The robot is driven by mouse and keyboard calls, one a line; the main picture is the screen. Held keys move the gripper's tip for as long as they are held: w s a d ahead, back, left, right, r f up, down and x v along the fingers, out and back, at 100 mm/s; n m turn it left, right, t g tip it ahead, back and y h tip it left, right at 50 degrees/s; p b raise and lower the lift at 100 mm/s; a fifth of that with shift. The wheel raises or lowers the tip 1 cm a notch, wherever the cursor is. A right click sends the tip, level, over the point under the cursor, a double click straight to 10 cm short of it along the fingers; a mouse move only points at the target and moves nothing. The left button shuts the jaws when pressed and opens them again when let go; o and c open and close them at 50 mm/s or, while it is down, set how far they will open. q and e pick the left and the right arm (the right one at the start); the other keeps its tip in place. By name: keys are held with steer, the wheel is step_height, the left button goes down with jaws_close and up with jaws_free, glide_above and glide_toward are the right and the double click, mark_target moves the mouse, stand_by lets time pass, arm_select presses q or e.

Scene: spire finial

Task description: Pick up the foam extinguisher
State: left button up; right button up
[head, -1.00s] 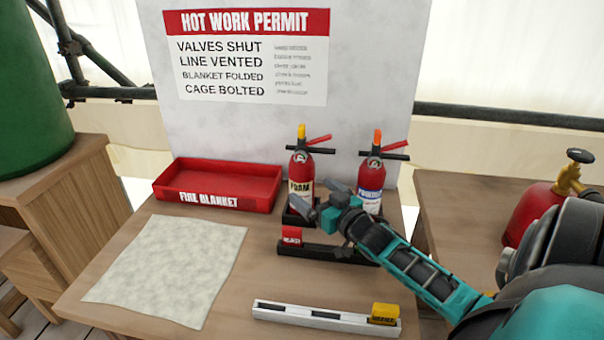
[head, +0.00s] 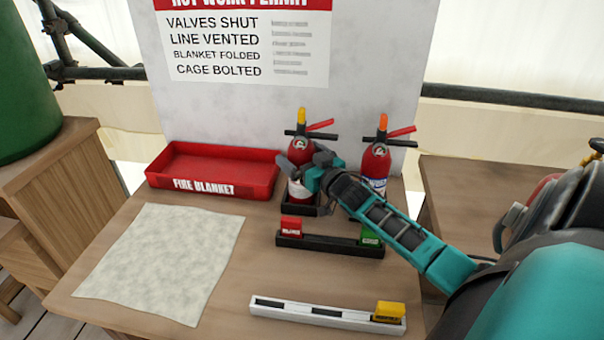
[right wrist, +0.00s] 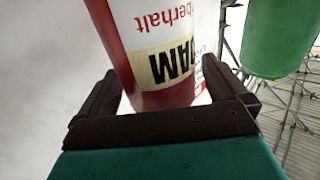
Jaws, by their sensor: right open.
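The foam extinguisher (head: 301,150) is red with a yellow top and a black and red handle. It stands upright in a black holder (head: 300,210) at the back of the table. My right gripper (head: 303,172) is open at its body and hides part of its label. In the right wrist view the fingers lie on either side of the extinguisher (right wrist: 165,97), whose label shows upside down with "OAM" readable. The fingers are not closed on it. My left gripper is not in view.
A similar extinguisher with an orange top (head: 375,162) stands just right, behind my right arm. A red fire blanket tray (head: 214,187) is at left, a pale cloth (head: 160,262) in front of it. A black rack (head: 330,244) with red and green blocks and a white rail (head: 325,314) lie nearer.

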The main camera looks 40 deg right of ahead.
steer(key=shift+w+d, duration=0.1)
steer(key=shift+w, duration=0.9)
steer(key=shift+c, duration=0.4)
jaws_close()
steer(key=shift+w+r, duration=0.1)
steer(key=shift+r, duration=0.15)
